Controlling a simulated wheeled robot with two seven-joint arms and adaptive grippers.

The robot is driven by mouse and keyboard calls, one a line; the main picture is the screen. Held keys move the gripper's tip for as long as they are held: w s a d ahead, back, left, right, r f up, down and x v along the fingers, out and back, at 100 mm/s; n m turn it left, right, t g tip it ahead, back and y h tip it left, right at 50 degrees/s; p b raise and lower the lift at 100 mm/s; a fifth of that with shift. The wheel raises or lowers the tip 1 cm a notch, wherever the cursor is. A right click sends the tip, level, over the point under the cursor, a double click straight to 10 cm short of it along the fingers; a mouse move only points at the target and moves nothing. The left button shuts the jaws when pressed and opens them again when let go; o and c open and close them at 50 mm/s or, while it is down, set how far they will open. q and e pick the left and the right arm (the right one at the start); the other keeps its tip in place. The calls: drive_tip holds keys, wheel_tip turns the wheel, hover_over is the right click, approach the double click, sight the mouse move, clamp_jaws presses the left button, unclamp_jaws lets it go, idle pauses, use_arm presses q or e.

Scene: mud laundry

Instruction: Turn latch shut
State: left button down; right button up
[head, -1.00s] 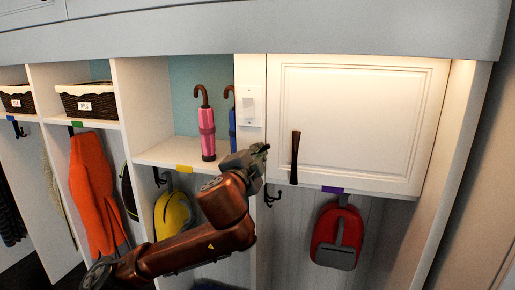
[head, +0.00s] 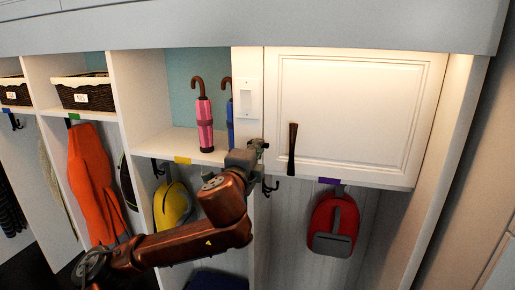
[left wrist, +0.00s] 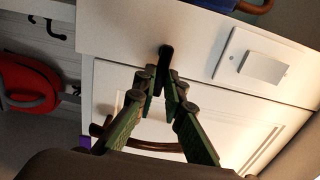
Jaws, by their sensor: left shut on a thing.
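The white cabinet door (head: 355,110) is closed, with a long dark-brown handle (head: 292,150) standing upright at its lower left. The small dark latch (left wrist: 166,52) shows in the left wrist view on the white frame beside the door's edge. My left gripper (left wrist: 168,76) has its green fingers closed together at the lower end of the latch. In the head view my left gripper (head: 258,147) is at the post left of the handle and hides the latch. My right gripper is not in view.
A white switch plate (head: 249,98) is on the post just above my left gripper. A pink umbrella (head: 204,120) and a blue one stand in the cubby to the left. A black hook (head: 271,185) and a red bag (head: 333,225) hang below.

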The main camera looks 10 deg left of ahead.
use_arm(q)
drive_tip(key=shift+f, duration=0.1)
drive_tip(key=c, duration=2)
unclamp_jaws()
drive_tip(key=shift+s, duration=0.1)
drive_tip(key=s, duration=1.2)
drive_tip(key=shift+a, duration=0.25)
drive_tip(key=shift+w, duration=0.1)
